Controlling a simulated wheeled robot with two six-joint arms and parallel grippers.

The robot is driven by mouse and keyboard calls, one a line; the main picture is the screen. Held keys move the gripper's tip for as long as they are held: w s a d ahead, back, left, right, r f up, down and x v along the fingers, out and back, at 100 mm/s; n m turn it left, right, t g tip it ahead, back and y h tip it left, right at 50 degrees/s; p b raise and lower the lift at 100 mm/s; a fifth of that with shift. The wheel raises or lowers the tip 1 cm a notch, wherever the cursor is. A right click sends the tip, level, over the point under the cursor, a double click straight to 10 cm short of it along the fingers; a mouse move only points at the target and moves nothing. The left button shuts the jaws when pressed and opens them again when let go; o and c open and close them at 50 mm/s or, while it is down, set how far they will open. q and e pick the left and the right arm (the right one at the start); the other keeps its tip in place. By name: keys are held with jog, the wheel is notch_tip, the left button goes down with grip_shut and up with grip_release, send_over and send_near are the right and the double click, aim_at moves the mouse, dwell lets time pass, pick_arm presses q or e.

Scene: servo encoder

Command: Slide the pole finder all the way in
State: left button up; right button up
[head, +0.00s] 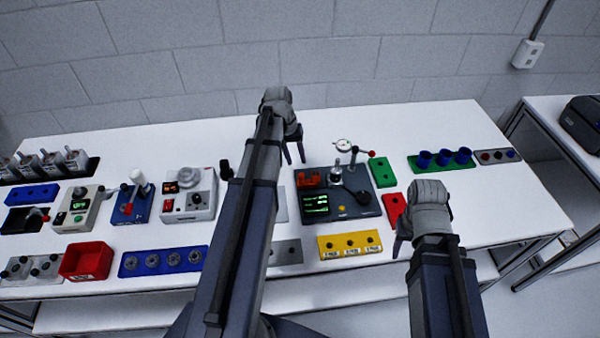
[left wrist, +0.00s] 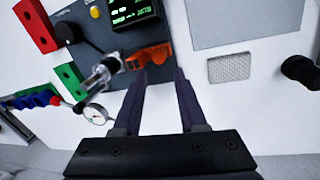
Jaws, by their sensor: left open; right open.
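A dark grey test station (head: 345,212) with a green-lit screen (head: 316,205) stands on the table right of my left arm. An orange sliding piece (head: 309,178), which looks like the pole finder, sits at its upper left corner; how far in it is I cannot tell. In the left wrist view the orange piece (left wrist: 150,57) lies just beyond my fingertips, slightly left of centre. My left gripper (head: 294,158) is open and empty, above and behind the station's left corner. My right gripper (head: 402,243) is open near the red plate, with its fingers partly hidden.
A metal post with a dial gauge (head: 343,146) and a red-tipped lever (head: 371,154) rises from the station. A green block (head: 382,172) and red plate (head: 394,208) stand on its right, a yellow tray (head: 350,245) in front. Other devices fill the table's left.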

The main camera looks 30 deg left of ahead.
aim_at(301, 174)
pick_arm(q)
jog(key=f+b, duration=0.2)
jog(key=d+f+b, duration=0.1)
jog(key=f+b, duration=0.1)
jog(key=f, duration=0.1)
jog(key=f+b, duration=0.2)
jog(key=b, duration=0.1)
jog(key=shift+w+d+f, duration=0.2)
jog(key=shift+w, duration=0.1)
jog(key=shift+r, duration=0.1)
grip_shut()
dwell(1.1)
